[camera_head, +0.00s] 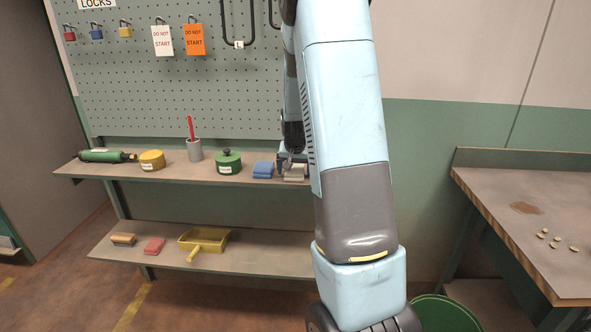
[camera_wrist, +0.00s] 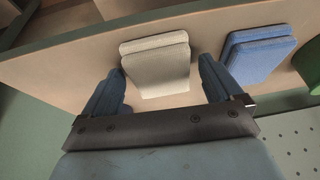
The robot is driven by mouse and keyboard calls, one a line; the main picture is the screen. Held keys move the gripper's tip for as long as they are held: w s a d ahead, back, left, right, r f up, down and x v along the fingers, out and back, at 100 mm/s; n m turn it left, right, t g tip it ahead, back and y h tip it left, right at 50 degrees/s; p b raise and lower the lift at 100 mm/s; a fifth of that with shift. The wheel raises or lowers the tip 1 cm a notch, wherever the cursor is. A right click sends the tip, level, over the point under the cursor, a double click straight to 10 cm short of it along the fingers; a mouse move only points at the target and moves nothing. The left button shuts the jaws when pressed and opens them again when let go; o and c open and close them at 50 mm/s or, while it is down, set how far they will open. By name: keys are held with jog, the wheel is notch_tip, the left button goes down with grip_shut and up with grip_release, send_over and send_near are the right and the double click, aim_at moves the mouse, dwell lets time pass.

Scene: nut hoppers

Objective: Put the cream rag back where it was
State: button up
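The cream rag (camera_head: 295,173) is a folded pad lying on the upper shelf (camera_head: 110,170), just right of the blue rag (camera_head: 263,170). In the wrist view the cream rag (camera_wrist: 156,65) lies between my gripper's two fingers (camera_wrist: 162,72). The fingers stand wider apart than the rag, with a clear gap on the right side and a small one on the left. In the head view my gripper (camera_head: 291,160) is at the rag, partly hidden by my arm.
The pegboard (camera_head: 180,95) rises behind. A yellow dustpan (camera_head: 203,240) lies on the lower shelf. A bench (camera_head: 500,210) holding several nuts stands right.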

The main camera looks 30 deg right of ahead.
jog(key=shift+o, duration=0.3)
jog(key=shift+r, duration=0.1)
jog(key=v, duration=1.2)
jog(key=s+a+r+n+t+y, duration=0.1)
jog(key=s+a+r+n, duration=0.1)
jog(key=s+a+r, duration=0.4)
jog(key=s+a+r+n+y, duration=0.1)
jog(key=s+a+r+n, duration=0.15)
jog(key=s+a, duration=0.45)
jog(key=s+a+r+n, duration=0.1)
jog(key=s+a, duration=0.1)
jog(key=s, duration=0.6)
jog(key=s+a+n, duration=0.1)
jog(key=s+a, duration=0.2)
jog(key=s, duration=0.5)
jog(key=shift+r+t, duration=0.3)
jog(key=shift+r, duration=0.1)
